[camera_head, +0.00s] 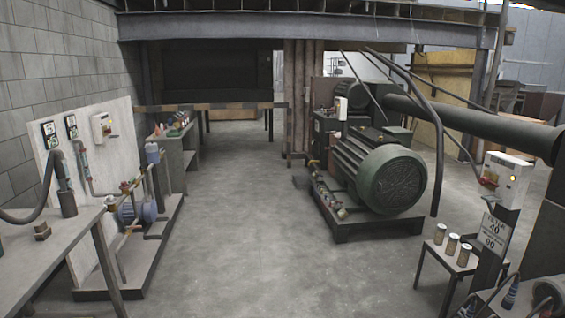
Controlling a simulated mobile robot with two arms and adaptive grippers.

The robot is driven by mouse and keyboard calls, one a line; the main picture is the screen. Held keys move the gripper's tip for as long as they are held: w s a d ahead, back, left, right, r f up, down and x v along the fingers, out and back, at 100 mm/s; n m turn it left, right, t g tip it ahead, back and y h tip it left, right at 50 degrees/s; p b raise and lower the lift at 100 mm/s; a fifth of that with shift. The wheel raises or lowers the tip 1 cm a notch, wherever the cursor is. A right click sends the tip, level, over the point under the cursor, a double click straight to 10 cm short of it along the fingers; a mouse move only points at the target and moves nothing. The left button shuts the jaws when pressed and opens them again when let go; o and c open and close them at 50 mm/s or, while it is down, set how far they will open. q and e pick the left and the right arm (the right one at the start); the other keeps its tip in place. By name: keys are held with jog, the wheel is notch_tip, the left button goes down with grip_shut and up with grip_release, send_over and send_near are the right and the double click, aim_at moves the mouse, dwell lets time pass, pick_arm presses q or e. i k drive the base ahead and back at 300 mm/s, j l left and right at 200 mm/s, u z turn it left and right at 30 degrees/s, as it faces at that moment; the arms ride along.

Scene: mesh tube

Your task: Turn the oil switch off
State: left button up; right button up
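No label I can read marks the oil switch. A white switch box (101,127) with a small red part is fixed high on the pale panel (110,165) at the left. Another white control box (506,178), with a yellow light and a red part, stands on a dark post at the right. A small white box (341,107) is also on the big machine in the middle. On or off positions are too small to tell. Neither of my grippers can be made out in this view, and nothing is seen touching these boxes.
A green motor (380,175) sits on a dark base right of centre. A blue pump (140,210) stands before the panel. A bench (45,250) is at the near left; a small table (450,262) holds cans at the right. The middle floor (245,220) is clear.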

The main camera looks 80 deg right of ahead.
aim_at(483, 181)
jog(key=z, duration=4.05)
jog(key=i, duration=0.05)
